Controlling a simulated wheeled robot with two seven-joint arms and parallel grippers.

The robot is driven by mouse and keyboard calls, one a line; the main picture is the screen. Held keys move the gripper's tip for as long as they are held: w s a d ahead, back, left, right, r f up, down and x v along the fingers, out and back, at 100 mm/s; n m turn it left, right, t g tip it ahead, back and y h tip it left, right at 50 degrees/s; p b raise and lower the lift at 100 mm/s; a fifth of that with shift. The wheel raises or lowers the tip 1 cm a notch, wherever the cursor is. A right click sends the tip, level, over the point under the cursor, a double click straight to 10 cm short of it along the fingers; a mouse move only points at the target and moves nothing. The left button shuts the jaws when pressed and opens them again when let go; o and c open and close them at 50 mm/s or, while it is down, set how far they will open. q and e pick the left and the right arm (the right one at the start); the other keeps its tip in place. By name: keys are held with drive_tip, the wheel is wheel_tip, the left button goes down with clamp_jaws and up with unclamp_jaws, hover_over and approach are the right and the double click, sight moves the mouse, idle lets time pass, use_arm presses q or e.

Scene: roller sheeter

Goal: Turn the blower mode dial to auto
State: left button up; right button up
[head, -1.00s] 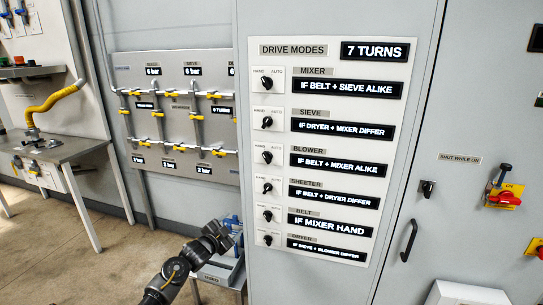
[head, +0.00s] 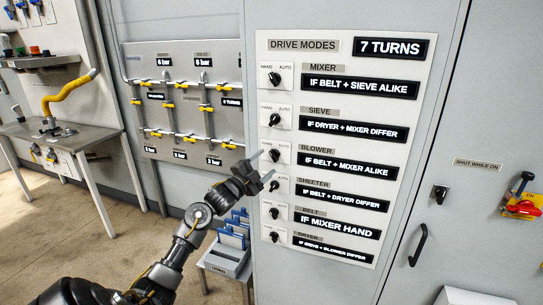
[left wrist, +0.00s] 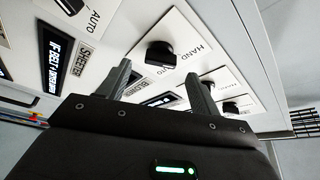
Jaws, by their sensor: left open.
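The blower dial (head: 274,155) is a small black knob on a white plate marked HAND and AUTO, third from the top in the dial column. Which mark it points to is too small to tell. In the left wrist view the blower dial (left wrist: 160,55) stands above and between the fingertips. The BLOWER label (head: 316,149) is right of it. My left gripper (head: 266,166) is open and empty, its fingers pointing at the panel just left of and below the dial. I see no contact. My right gripper is not in view.
The sheeter dial (head: 275,186) is close below and the sieve dial (head: 275,120) above. A display reads 7 TURNS (head: 393,47). A valve board (head: 190,105) hangs left; a rack with blue items (head: 232,240) stands below my gripper. A handle (head: 418,245) is right.

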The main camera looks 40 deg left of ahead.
sight(272, 157)
use_arm(q)
drive_tip(key=shift+w+r+p, duration=0.25)
drive_tip(key=shift+w, duration=0.8)
drive_tip(key=shift+w+r+p, duration=0.2)
drive_tip(key=shift+w, duration=0.8)
drive_tip(key=shift+c, duration=0.2)
drive_tip(key=c, duration=0.9)
